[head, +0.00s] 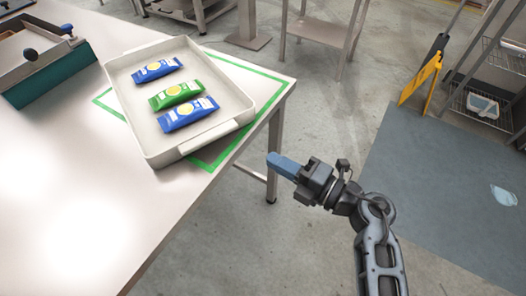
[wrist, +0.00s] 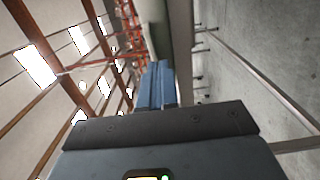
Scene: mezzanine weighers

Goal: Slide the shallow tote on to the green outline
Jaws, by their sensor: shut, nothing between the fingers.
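The shallow tote (head: 142,130) is a cream tray with end handles. It lies at an angle on the metal table in the head view and holds two blue packets (head: 189,114) and a green one (head: 176,95). It covers part of the green outline (head: 236,136), which shows along the tote's right side and a little at its left. My gripper (head: 271,158) is shut and empty. It is off the table's right edge, right of and apart from the tote's near end. In the wrist view the blue fingers (wrist: 157,85) are together.
The metal table (head: 75,215) has free room in front of the tote. A teal-sided box (head: 50,77) stands at the table's left. A yellow floor sign (head: 420,84) and wire rack (head: 500,62) stand at the right. A blue-grey mat (head: 440,185) lies on the floor.

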